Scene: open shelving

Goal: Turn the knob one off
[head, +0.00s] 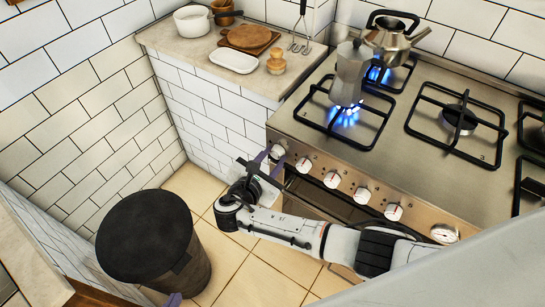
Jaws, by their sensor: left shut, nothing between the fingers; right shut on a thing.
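The stove's front panel carries a row of white knobs. The leftmost knob (277,151) is at the panel's left end, partly covered by my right gripper. My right gripper (269,159) comes in from the right, with its purple fingers shut on that knob. Blue flames (345,116) burn under the moka pot (349,74) on the front left burner. Flames also show under the kettle (391,42) at the back left. Of my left gripper (173,299), only a purple finger part shows at the bottom edge; it is shut and empty, away from the stove.
A dark, round-topped bin (146,238) stands on the tiled floor at the lower left. The counter (186,48) left of the stove holds a pot, boards, a white dish and a brush. Other knobs (332,180) and an oven handle lie close to my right arm.

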